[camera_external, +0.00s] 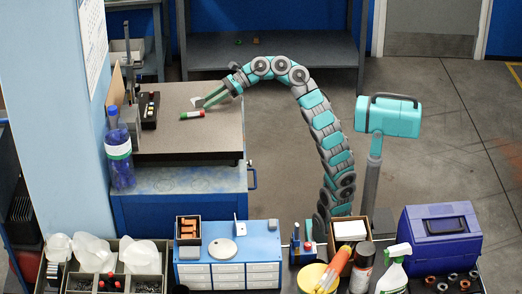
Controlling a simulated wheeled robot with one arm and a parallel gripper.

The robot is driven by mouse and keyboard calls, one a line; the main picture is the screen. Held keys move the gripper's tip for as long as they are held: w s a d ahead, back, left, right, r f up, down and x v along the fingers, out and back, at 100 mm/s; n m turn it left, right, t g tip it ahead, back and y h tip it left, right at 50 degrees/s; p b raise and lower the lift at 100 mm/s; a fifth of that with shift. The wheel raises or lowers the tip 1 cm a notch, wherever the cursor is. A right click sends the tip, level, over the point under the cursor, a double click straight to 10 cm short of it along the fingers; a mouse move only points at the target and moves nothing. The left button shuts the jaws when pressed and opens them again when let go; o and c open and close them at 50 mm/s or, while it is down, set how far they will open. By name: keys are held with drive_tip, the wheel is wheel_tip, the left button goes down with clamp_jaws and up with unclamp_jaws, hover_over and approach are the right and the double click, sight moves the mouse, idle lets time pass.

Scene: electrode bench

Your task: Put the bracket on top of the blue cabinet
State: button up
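My gripper (206,101) is over the grey top (190,133) of a large blue cabinet (180,200) at the left. A small pale piece (196,101), possibly the bracket, shows at the fingertips. I cannot tell whether the fingers hold it or are only around it. A small blue cabinet with white drawers (228,272) stands on the front bench. On its top are a thin pale upright plate (240,229), which also looks like a bracket, a round white disc (222,249) and a box of orange parts (188,229).

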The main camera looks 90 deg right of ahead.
drive_tip(key=shift+r, duration=0.15)
drive_tip(key=shift+r+p, duration=0.25)
drive_tip(key=shift+p, duration=0.1)
drive_tip(key=v, duration=0.5)
drive_tip(key=b+v, duration=0.1)
drive_tip(key=v, duration=0.4)
drive_tip(key=shift+s+d+f, duration=0.1)
drive_tip(key=shift+s+d, duration=0.2)
drive_tip(key=shift+s, duration=0.05)
drive_tip(key=shift+o, duration=0.5)
drive_tip(key=shift+s+d+r, duration=0.15)
drive_tip(key=shift+s+r, duration=0.15)
drive_tip(key=shift+s, duration=0.25)
